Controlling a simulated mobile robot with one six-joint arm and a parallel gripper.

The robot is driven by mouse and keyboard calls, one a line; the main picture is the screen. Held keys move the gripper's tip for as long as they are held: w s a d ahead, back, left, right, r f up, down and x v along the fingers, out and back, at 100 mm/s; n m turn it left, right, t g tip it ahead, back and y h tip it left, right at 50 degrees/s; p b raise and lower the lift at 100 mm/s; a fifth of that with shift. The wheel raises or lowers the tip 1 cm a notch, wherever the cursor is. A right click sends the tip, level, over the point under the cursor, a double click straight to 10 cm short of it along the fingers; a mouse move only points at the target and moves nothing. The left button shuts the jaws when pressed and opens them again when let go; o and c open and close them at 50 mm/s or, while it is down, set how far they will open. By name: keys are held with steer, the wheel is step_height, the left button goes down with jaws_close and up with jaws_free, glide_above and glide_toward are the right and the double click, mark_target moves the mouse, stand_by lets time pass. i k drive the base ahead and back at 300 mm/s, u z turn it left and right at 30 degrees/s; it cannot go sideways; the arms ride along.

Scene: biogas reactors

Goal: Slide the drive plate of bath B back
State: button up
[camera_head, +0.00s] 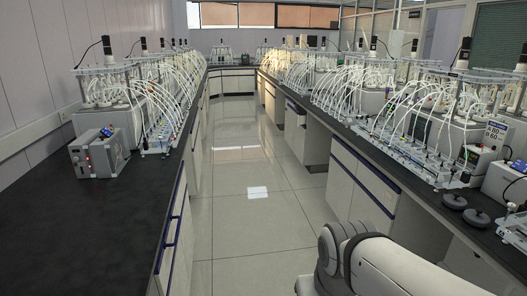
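Water baths with white tubes and black upright stirrer motors stand in rows on both benches. The nearest bath on the left bench (132,102) has a motor (106,46) above its top plate. A near bath on the right bench (450,125) also carries bottles and a motor (464,50). I cannot read a letter that marks bath B, and I cannot make out its drive plate apart from the other tops. My arm shows at the lower right, over the floor beside the right bench. My gripper is not in view.
A grey control box (97,152) with a blue screen sits on the left bench. Two dark round discs, one at the front (454,201), and a white instrument (504,184) lie on the right bench.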

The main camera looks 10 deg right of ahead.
mark_target(462, 64)
steer(key=z, duration=0.4)
steer(key=i, duration=1.65)
steer(key=z, duration=0.85)
steer(key=i, duration=1.7)
steer(key=z, duration=0.45)
